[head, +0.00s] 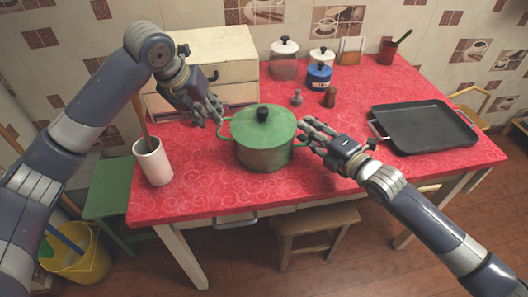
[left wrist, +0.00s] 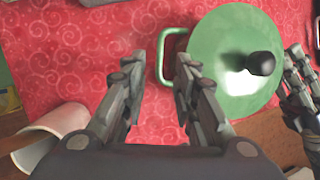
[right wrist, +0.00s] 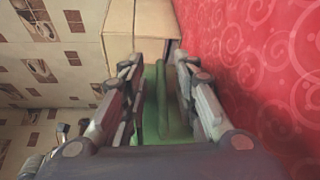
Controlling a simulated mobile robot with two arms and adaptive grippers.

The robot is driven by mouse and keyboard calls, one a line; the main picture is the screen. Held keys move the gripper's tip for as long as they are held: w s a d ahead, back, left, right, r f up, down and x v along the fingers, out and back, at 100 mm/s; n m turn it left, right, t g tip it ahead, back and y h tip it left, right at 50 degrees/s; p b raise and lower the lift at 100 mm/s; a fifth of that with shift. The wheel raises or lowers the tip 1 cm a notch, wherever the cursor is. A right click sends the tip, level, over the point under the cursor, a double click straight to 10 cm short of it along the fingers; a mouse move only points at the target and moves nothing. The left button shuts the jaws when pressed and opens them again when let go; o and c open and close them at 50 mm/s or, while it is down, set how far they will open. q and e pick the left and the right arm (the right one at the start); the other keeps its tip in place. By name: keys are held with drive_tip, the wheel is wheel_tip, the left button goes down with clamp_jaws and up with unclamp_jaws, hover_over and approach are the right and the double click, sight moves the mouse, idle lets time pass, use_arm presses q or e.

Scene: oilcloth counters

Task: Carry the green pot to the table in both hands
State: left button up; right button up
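The green pot (head: 262,153) stands upright on the red-covered table, its lid with a black knob on top. My left gripper (head: 218,119) is open at the pot's left side handle. In the left wrist view the pot's handle (left wrist: 163,58) is by the fingertips (left wrist: 157,68), nearer the right finger; I see no grip on it. My right gripper (head: 305,132) is at the right handle. In the right wrist view its fingers (right wrist: 158,65) are apart, with the green handle (right wrist: 164,95) between them. Contact there cannot be told.
The red table (head: 330,185) holds a white cup (head: 153,162) at the left, a black tray (head: 424,127) at the right, and canisters (head: 284,60) with small shakers (head: 329,97) behind the pot. A drawer box (head: 225,50) stands behind my left gripper. A stool (head: 316,220) is in front.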

drive_tip(key=shift+s+d, duration=0.2)
drive_tip(key=shift+s, duration=0.1)
drive_tip(key=v, duration=1.1)
drive_tip(key=shift+s+d, duration=0.15)
drive_tip(key=shift+d, duration=0.05)
